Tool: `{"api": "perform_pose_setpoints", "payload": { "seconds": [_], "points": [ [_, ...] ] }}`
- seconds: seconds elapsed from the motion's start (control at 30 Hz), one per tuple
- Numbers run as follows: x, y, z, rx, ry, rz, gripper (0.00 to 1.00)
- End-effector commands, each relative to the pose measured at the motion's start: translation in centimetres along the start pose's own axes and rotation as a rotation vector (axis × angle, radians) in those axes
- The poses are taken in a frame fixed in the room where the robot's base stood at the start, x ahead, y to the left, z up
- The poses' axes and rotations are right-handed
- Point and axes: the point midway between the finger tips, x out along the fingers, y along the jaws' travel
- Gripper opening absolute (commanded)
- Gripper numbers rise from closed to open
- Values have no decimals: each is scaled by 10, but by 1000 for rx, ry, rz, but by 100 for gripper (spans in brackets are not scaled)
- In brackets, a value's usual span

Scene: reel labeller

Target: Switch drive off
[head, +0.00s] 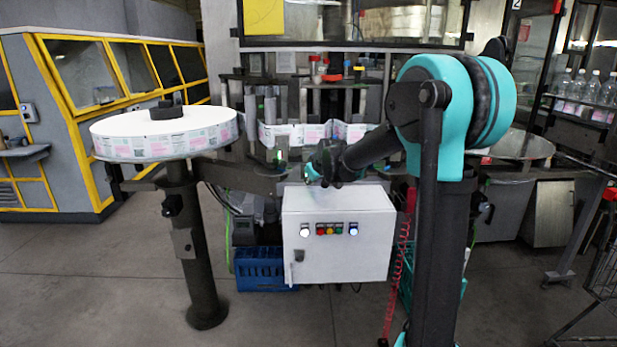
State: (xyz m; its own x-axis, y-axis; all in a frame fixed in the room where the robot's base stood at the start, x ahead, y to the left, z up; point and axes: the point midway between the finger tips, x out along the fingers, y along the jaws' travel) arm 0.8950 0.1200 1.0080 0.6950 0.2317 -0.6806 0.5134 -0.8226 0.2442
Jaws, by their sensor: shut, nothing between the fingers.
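A white control cabinet (345,260) stands in the middle of the head view. Its front has a row of small controls: a lit white one at the left (305,230), several red, yellow and green ones in the middle (329,229), and a lit blue-white one at the right (353,229). A dark latch or handle (299,255) sits at its left edge. No label is readable. My gripper (322,172) is shut and empty, just above the cabinet's top, apart from the row of controls. Its fingertips are small and dark here.
A label reel (165,140) lies on a post-mounted disc at the left. Labeller machinery with a printed label web (290,134) stands behind the cabinet. A blue crate (260,268) is beside and behind it. The floor in front is clear. A cart (605,265) stands at the right edge.

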Motion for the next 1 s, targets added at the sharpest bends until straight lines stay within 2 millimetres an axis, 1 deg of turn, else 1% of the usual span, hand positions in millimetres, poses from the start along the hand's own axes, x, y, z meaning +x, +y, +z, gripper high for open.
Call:
{"api": "perform_pose_setpoints", "payload": {
  "seconds": [0.1,0.3,1.0],
  "points": [
    [9,7,-6,1,0,0,0],
    [17,13,-12,1,0,0,0],
    [18,14,-13,0,0,0,0]
  ]
}}
